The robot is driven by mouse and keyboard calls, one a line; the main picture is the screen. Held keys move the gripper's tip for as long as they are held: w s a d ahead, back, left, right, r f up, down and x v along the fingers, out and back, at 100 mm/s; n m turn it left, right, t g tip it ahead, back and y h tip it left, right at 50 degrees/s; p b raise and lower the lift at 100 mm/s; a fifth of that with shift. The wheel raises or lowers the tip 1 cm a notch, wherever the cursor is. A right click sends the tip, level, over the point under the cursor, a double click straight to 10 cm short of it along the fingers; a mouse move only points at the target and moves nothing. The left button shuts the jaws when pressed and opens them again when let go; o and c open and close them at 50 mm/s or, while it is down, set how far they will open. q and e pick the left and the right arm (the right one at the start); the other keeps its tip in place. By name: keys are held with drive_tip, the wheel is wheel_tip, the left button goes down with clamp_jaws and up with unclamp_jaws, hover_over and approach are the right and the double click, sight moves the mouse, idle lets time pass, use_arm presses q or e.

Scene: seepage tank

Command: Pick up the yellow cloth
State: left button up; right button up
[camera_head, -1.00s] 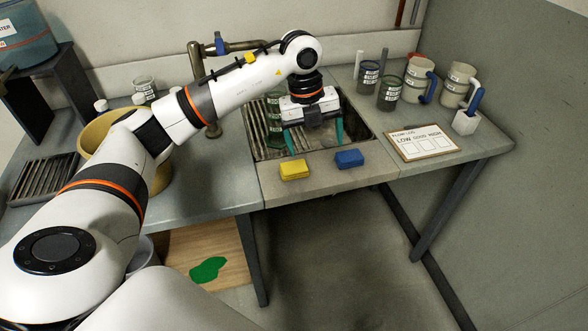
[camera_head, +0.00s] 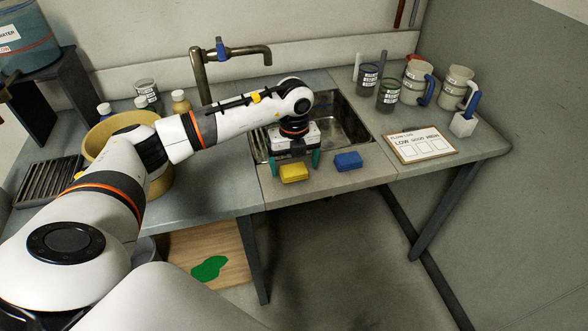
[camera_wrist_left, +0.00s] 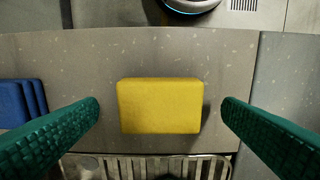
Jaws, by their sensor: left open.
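The yellow cloth (camera_head: 294,173) is a folded block lying on the front ledge of the sink. It also shows in the left wrist view (camera_wrist_left: 160,105), centred between the two green fingers and apart from both. My left gripper (camera_head: 295,162) is open and empty, pointing down above the cloth; in the left wrist view its fingertips (camera_wrist_left: 160,112) stand on either side of the cloth. A folded blue cloth (camera_head: 348,161) lies to the right on the same ledge. It also shows at the left edge of the wrist view (camera_wrist_left: 22,103). My right gripper is not in view.
The sink basin (camera_head: 345,120) lies behind the ledge, with a tap (camera_head: 225,60) at its back left. A log board (camera_head: 420,145), jars and mugs (camera_head: 418,80) stand on the right counter. The ledge around the cloths is otherwise clear.

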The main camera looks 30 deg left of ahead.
sight(294, 169)
use_arm(q)
drive_tip(key=shift+f, duration=0.55)
drive_tip(key=c, duration=1.1)
drive_tip(key=shift+o, duration=0.2)
wheel_tip(294, 169, up, 10)
drive_tip(key=b, duration=0.1)
